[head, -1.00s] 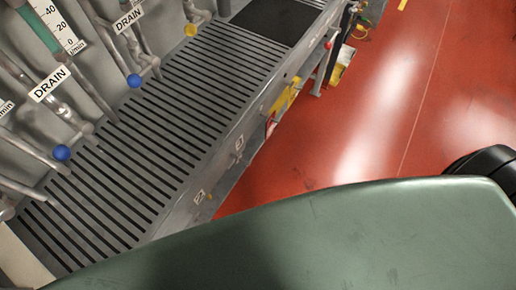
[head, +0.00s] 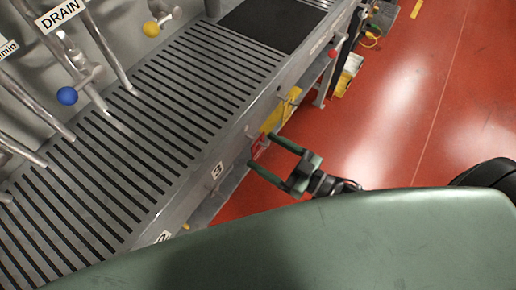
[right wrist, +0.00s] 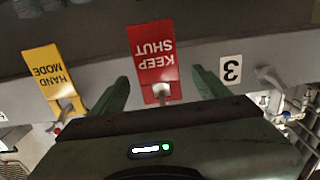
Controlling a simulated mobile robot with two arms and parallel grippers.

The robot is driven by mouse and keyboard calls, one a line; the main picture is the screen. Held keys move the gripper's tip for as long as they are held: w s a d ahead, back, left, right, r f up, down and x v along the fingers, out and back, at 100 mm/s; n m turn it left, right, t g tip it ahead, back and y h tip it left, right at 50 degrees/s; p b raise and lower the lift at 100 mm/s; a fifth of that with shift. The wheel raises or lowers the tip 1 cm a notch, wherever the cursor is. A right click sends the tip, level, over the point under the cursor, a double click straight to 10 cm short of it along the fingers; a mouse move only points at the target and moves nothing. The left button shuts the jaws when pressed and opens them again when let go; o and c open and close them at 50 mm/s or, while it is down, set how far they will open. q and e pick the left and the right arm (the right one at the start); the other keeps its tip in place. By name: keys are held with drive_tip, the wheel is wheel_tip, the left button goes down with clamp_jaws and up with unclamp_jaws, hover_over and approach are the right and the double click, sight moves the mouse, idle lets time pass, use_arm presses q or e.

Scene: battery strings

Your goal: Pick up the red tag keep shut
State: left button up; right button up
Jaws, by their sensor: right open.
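The red KEEP SHUT tag (right wrist: 152,58) shows upside down in the right wrist view, against the grey front of the bench, with a small pale fitting at its near end. In the head view the tag (head: 259,148) is a small red patch on the bench front, partly covered by my gripper. My right gripper (right wrist: 160,88) is open and empty, with one green finger on either side of the tag's near end. In the head view the right gripper (head: 261,150) reaches from the right to the bench edge. Contact with the tag cannot be told. My left gripper is not in view.
A yellow HAND MODE tag (right wrist: 44,75) hangs beside the red one. A number 3 label (right wrist: 231,69) is on the other side. The slatted bench (head: 130,140) carries pipes and a blue knob (head: 67,96).

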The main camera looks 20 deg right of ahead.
sight(259, 148)
drive_tip(key=x, duration=0.3)
drive_tip(key=shift+w+f, duration=0.1)
drive_tip(key=shift+f, duration=0.1)
drive_tip(key=c, duration=1.4)
drive_tip(key=shift+r, duration=0.1)
